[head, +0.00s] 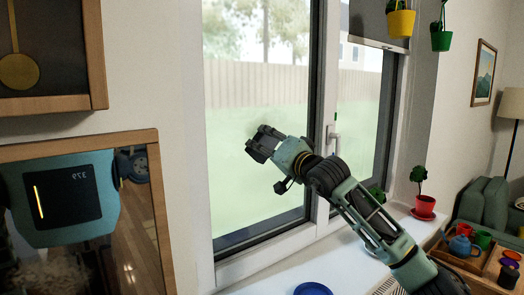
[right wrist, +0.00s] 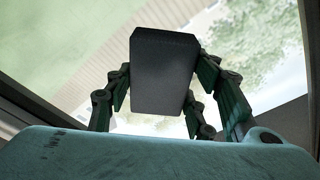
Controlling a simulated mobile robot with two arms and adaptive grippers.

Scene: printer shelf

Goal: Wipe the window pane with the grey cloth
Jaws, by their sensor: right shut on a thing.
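The window pane (head: 285,95) fills the middle of the head view, with lawn, fence and trees seen through it. My right gripper (head: 262,142) is in front of the left pane, low to the middle of the glass. I cannot tell whether the cloth touches the pane. My left gripper is not in view.
A window handle (head: 333,138) is on the frame right of the pane. The sill holds a red potted plant (head: 425,206) and a blue dish (head: 313,289). Yellow (head: 401,22) and green (head: 441,40) pots hang at upper right. A mirror (head: 140,215) hangs at left.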

